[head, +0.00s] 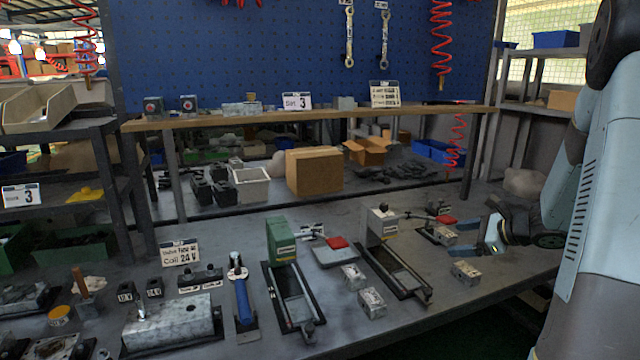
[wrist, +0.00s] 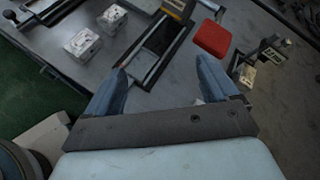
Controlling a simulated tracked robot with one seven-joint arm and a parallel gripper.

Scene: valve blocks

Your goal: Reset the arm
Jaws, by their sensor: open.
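My arm comes in from the right edge of the head view. My gripper (head: 470,238) is over the right part of the workbench, above the table surface. In the wrist view my gripper (wrist: 160,85) shows two blue-grey fingers spread wide, with nothing between them. Beyond the fingers lie a black-framed fixture (wrist: 160,42) and a red pad (wrist: 213,38). Two small metal valve blocks lie at the upper left of the wrist view, the nearer one (wrist: 82,43) and the farther one (wrist: 112,18).
The workbench (head: 350,220) holds a fixture with a green block (head: 280,238), one with a grey block (head: 380,222), and a blue-handled tool (head: 243,300). Valve blocks (head: 372,302) stand between and beside them. A cardboard box (head: 314,170) is at the back under a wooden shelf (head: 300,116).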

